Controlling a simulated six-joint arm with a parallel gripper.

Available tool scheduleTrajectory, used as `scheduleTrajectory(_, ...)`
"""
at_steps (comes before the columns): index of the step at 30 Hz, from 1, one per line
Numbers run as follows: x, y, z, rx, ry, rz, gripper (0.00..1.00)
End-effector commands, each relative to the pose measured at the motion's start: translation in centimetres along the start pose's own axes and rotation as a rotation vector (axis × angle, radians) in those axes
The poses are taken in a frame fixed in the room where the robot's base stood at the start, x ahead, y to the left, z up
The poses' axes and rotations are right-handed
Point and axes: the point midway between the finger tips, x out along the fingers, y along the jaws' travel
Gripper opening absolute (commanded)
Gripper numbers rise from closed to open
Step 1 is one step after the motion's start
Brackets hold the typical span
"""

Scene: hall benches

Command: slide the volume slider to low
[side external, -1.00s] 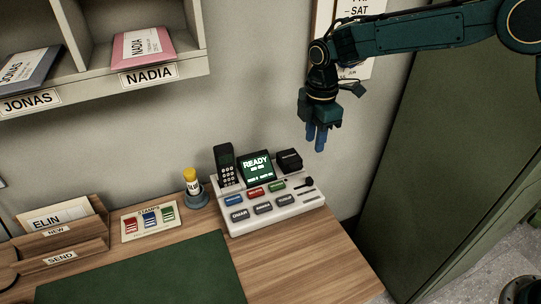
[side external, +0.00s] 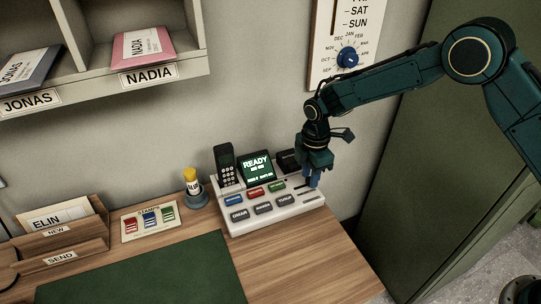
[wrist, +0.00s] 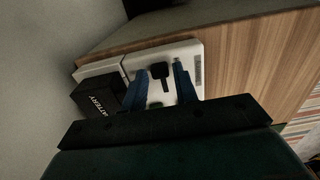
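The phone console (side external: 270,222) is a white desk unit with a handset, a lit READY screen and coloured keys. Its volume slider has a black knob (wrist: 160,70) on a dark slot (wrist: 166,86) in the wrist view. My gripper (side external: 313,184) is low over the console's right end, pointing down. In the wrist view my gripper (wrist: 161,66) is open, with one blue finger on each side of the knob and gaps showing between. In the side view the fingers hide the knob. I cannot tell the slider's low mark.
A black battery block (wrist: 97,95) stands on the console close to one finger. A glue bottle (side external: 192,184), a stamps card (side external: 149,224) and a letter tray (side external: 62,240) stand to the left. A green cabinet (side external: 440,180) is at the right.

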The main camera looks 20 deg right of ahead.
Motion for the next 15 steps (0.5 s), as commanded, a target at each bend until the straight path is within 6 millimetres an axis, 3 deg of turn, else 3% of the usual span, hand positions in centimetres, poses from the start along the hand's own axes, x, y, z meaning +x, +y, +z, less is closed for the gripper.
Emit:
scheduleTrajectory(12, 0.59, -0.02, 0.00, 0.000, 0.000, 0.000, 0.29)
scheduleTrajectory(15, 0.58, -0.02, 0.01, 0.000, 0.000, 0.000, 0.09)
